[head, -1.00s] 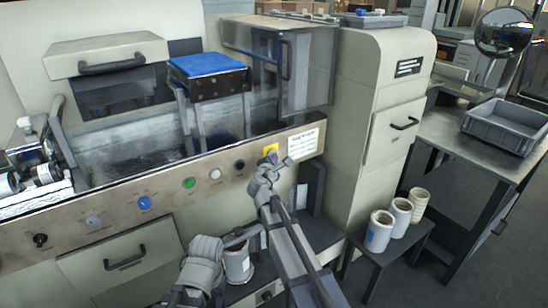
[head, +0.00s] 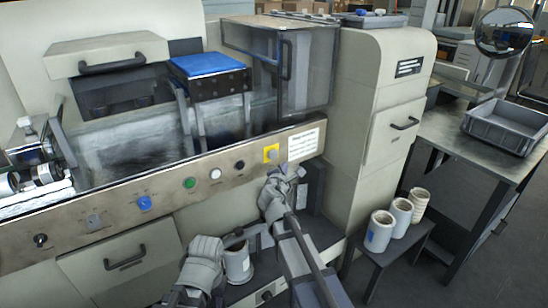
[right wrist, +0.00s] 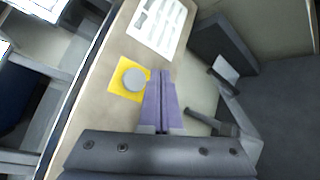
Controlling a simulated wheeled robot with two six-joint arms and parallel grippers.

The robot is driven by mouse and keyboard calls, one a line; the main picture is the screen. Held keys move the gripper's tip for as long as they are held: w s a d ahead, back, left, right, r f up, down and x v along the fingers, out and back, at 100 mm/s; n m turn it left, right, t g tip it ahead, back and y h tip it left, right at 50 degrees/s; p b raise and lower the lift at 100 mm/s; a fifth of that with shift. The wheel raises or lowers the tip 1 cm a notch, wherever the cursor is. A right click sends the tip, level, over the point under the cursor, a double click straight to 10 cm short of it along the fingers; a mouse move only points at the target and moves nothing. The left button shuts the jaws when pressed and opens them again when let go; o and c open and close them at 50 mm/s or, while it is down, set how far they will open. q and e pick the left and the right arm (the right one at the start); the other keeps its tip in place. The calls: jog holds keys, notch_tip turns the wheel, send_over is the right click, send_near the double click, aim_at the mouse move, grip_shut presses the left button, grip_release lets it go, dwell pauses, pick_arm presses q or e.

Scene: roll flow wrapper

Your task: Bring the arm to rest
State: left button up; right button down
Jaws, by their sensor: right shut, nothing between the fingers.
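My right gripper (head: 285,172) is in front of the wrapper's control panel, just below and to the right of the grey button on the yellow plate (head: 271,153). In the right wrist view its two fingers (right wrist: 161,100) are shut together with nothing between them. They overlap the right edge of the yellow plate (right wrist: 128,90) in that picture. I cannot tell whether they touch it. My left arm's grey end (head: 203,262) is low in the head view, beside a white roll; its fingers cannot be made out.
The panel (head: 215,190) carries several knobs and buttons. A white roll (head: 237,262) stands below it. Several rolls (head: 380,230) stand on a low dark stand at right. A grey crate (head: 508,128) sits on a metal table. Open floor lies at the lower right.

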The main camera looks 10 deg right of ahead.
jog(key=s+a+f+m+g+y, duration=0.2)
jog(key=s+a+f+m+g, duration=0.35)
jog(key=s, duration=0.55)
jog(key=s+a+f+m+g+y, duration=0.1)
jog(key=s+a+f+m+g, duration=0.4)
jog(key=s, duration=0.6)
jog(key=s+a+f+m+g+y, duration=0.2)
jog(key=s+a+f+m+g, duration=0.3)
jog(key=s, duration=0.6)
notch_tip(320, 180, up, 30)
jog(key=a+t+p, duration=0.1)
jog(key=p, duration=3)
